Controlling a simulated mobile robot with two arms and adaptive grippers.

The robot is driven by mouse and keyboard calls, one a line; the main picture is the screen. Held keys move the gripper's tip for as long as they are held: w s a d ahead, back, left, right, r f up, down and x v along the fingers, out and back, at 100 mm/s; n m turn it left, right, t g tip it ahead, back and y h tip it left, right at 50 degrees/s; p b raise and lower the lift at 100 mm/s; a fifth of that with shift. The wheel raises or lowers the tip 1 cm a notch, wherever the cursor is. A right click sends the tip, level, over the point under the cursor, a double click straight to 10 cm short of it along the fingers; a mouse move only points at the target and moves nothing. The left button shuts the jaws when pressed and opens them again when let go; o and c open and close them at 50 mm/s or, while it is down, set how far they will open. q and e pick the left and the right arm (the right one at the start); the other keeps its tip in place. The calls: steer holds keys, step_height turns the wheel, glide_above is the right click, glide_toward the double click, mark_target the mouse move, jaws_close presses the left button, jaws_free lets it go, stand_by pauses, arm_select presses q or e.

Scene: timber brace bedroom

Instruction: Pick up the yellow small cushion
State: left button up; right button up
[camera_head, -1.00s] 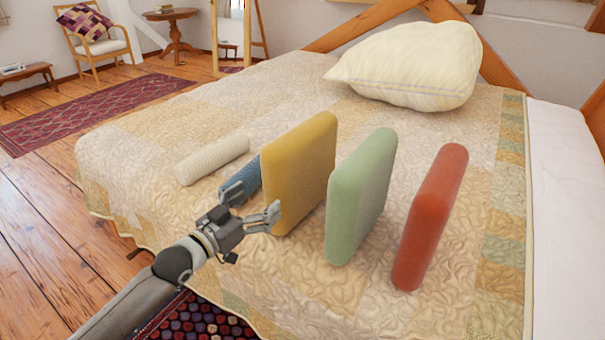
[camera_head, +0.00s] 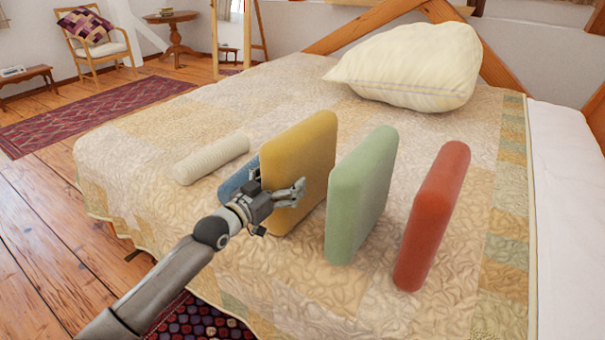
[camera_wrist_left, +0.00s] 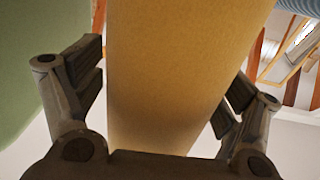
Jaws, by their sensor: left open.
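The yellow small cushion (camera_head: 305,150) stands upright on its edge on the bed. My left gripper (camera_head: 277,184) is open at the cushion's near edge, with one finger on each side of it. In the left wrist view the yellow cushion (camera_wrist_left: 175,65) fills the space between the two open fingers (camera_wrist_left: 162,92). The near part of the cushion is partly hidden by the gripper in the head view. My right gripper is not in view.
A green cushion (camera_head: 360,195) stands close on the right, with a red cushion (camera_head: 430,215) beyond it. A blue bolster (camera_head: 236,181) lies just left of the gripper, and a cream bolster (camera_head: 212,160) behind it. A large pillow (camera_head: 410,65) lies at the back.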

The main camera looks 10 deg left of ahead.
arm_select(q)
steer(key=c, duration=1.1)
steer(key=shift+r, duration=0.1)
steer(key=shift+r, duration=0.1)
